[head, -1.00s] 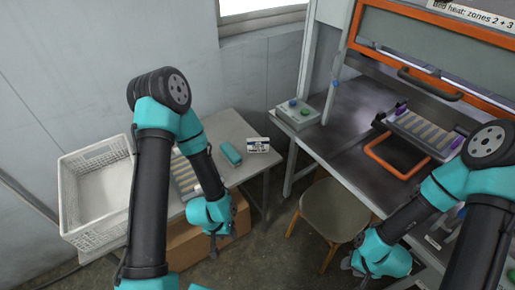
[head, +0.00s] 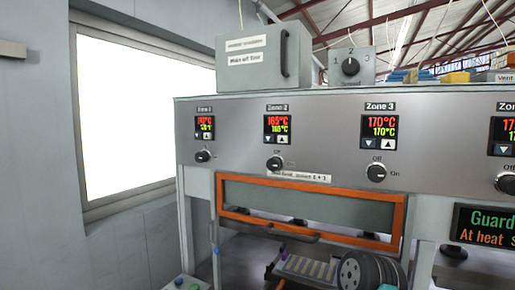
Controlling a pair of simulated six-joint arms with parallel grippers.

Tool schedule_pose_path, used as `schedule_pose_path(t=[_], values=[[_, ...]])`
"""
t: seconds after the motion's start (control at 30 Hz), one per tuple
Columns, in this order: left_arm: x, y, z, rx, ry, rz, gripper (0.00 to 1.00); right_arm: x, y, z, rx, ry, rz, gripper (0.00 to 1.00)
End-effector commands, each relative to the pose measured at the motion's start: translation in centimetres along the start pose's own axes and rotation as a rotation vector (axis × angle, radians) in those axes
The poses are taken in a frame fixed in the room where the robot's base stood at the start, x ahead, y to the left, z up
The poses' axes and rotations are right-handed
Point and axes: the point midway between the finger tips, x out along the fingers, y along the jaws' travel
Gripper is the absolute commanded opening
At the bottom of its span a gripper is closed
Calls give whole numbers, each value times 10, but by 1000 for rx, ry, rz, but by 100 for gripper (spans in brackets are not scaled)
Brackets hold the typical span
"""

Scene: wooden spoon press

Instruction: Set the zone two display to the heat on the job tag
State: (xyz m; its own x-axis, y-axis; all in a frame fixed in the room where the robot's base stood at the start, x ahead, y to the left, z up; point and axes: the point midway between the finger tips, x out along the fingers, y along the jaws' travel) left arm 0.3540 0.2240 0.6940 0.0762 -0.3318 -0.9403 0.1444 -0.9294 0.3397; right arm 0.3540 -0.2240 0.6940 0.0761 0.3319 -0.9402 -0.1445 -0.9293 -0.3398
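The zone 2 display (head: 277,124) is on the press's grey front panel, left of centre. Its upper red figure reads 165°C; the smaller green figure below looks like 165°C but is blurred. Under it are a down button (head: 268,140) and an up button (head: 283,140), then an Off/On knob (head: 274,163). No job tag with a readable heat is in view.
The zone 3 display (head: 381,126) reads 170°C in both lines. The zone 1 display (head: 205,124) is too small to read surely. A bed heat label (head: 300,177) sits above the orange guard frame (head: 312,184). A dark status screen (head: 485,226) mentions Guard and At heat.

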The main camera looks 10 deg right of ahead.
Motion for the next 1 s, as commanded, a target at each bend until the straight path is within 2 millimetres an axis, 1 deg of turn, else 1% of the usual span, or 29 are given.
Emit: schedule_pose_path(t=[0.73, 1.0], values=[[0, 0, 0, 0, 0, 0, 43, 0, 0, 0, 0, 0, 0, 43], [0, 0, 0, 0, 0, 0, 43, 0, 0, 0, 0, 0, 0, 17]])
